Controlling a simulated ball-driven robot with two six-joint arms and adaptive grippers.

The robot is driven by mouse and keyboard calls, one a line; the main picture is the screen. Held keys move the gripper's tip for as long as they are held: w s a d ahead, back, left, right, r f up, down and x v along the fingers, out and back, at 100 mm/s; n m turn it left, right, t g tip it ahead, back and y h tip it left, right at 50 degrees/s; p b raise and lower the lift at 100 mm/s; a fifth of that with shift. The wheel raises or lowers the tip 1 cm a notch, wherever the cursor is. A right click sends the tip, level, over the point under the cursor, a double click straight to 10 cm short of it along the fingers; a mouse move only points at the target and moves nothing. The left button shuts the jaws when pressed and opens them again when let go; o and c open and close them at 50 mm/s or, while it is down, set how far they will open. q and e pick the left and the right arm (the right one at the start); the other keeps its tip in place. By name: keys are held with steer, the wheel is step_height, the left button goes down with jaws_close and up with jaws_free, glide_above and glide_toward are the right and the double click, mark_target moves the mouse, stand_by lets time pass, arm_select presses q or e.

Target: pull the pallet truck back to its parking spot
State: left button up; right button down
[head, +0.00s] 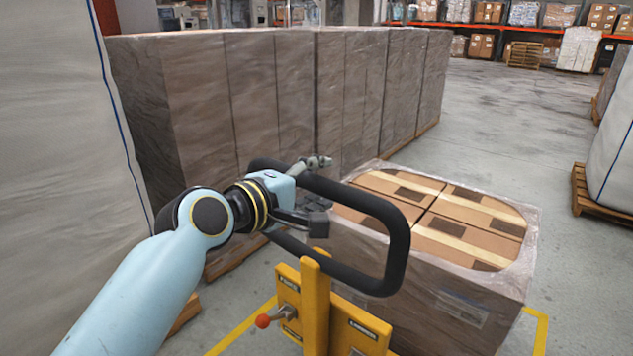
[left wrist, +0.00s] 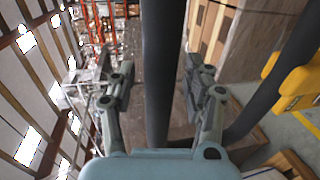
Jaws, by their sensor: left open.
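The pallet truck has a yellow mast (head: 316,310) and a black loop handle (head: 398,245), in the lower middle of the head view. My left gripper (head: 318,192) is at the left part of the handle loop, its fingers open. In the left wrist view the black handle bar (left wrist: 160,45) runs between the two spread fingers of my left gripper (left wrist: 158,82), which do not appear closed on it. The truck's forks are hidden. A yellow floor line (head: 240,330) shows beside the truck. My right gripper is not in view.
A wrapped carton stack (head: 455,310) stands right behind the truck's mast. A row of tall wrapped pallets (head: 270,90) runs behind on the left, and a large white bag (head: 60,130) stands close at left. Another white bag on a pallet (head: 598,203) is at right. Open floor (head: 510,110) lies beyond.

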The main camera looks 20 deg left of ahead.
arm_select(q)
jaws_close()
stand_by(0.3)
steer(key=shift+w, duration=0.1)
stand_by(0.4)
steer(key=shift+a+r, duration=0.1)
